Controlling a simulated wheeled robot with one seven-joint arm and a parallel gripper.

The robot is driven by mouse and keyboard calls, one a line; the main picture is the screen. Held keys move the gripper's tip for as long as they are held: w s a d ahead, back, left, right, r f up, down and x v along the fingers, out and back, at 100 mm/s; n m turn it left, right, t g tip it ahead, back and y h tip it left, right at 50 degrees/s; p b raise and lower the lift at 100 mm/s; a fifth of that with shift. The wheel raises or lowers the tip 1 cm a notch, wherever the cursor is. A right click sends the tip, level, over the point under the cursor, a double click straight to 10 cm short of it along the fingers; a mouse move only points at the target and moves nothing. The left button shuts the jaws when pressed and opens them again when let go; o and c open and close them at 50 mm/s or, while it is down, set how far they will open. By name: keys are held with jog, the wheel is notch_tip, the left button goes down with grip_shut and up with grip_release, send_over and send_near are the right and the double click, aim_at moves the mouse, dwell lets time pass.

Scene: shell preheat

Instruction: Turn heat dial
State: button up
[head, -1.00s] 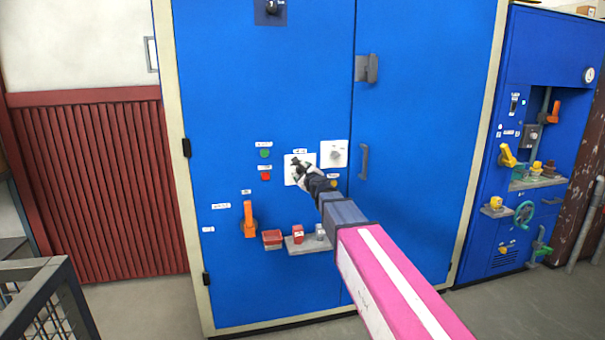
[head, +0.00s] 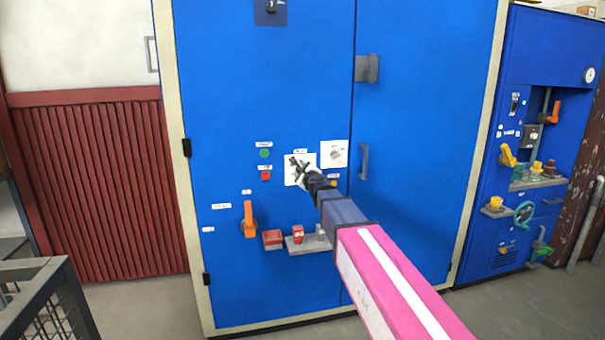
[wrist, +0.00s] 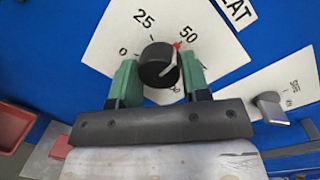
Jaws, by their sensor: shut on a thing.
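The heat dial (wrist: 155,62) is a round black knob on a white plate (wrist: 110,42) with the marks 0, 25 and 50. A small red pointer shows at the knob's edge, close to the 50 mark. My gripper (wrist: 159,68) has its two green fingers on either side of the knob and is shut on it. In the head view my gripper (head: 299,168) is at the white plate (head: 310,157) on the blue cabinet door and hides the knob there.
A second white plate with a grey knob (head: 337,154) sits just right. A green button (head: 265,153) and a red button (head: 265,175) are to the left. An orange lever (head: 249,220) and a small shelf (head: 310,246) are below.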

jog(key=n+h, duration=0.1)
jog(key=n, duration=0.6)
jog(key=n+h, duration=0.1)
jog(key=n, duration=0.6)
jog(key=n+h, duration=0.1)
jog(key=n, duration=0.6)
jog(key=shift+a+f+n, duration=0.1)
jog(key=shift+n, duration=0.2)
dwell(0.4)
jog(key=o, duration=0.9)
jog(key=v, duration=1.1)
